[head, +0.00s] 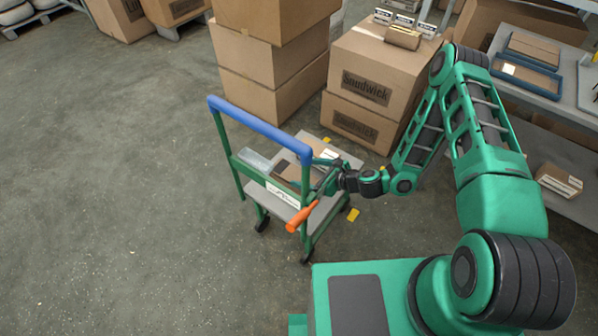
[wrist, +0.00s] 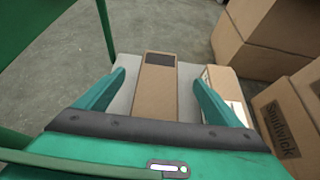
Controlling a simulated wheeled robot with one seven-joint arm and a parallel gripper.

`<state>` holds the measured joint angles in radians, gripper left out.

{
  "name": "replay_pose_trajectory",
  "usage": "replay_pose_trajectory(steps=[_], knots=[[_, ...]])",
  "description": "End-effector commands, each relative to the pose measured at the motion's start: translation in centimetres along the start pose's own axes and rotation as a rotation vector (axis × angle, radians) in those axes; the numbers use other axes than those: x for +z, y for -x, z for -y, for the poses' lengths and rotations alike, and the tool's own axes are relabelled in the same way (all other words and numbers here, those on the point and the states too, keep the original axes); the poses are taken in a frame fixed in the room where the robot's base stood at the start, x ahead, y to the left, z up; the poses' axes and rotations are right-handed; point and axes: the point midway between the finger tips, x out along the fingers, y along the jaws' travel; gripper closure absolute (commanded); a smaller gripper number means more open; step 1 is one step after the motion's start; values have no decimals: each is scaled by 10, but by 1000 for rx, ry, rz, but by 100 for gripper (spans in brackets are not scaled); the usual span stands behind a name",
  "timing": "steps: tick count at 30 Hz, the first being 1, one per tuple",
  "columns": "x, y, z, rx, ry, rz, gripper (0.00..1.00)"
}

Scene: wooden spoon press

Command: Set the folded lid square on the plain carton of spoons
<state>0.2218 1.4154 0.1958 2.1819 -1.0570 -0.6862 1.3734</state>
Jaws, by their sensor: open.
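A long brown cardboard piece (wrist: 155,95) with a dark patch at its far end lies on the trolley's grey deck (wrist: 125,90) in the wrist view. I cannot tell whether it is the folded lid, the plain carton, or one on the other. My gripper (wrist: 160,77) is open, with one finger on each side of this piece and gaps between. A second brown carton with a white label (wrist: 225,82) lies just right of the right finger. In the head view my gripper (head: 322,178) is over the trolley and partly hides the cardboard (head: 290,172). No spoons are visible.
The trolley has a blue handle bar (head: 258,125) and an orange grip (head: 300,217). A grey metal item (head: 254,160) sits near its handle side. Large Soudwick boxes (head: 370,75) stand behind, with shelves at right (head: 560,100). The floor at left is clear.

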Motion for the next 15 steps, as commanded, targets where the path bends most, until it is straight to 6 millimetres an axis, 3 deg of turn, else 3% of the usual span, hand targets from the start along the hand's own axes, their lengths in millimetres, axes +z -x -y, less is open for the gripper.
replay_pose_trajectory(steps=[6, 15], knots=[[0, 36, 1, -1, -2, 0, 12], [0, 53, 0, 0, 0, 1, 12]])
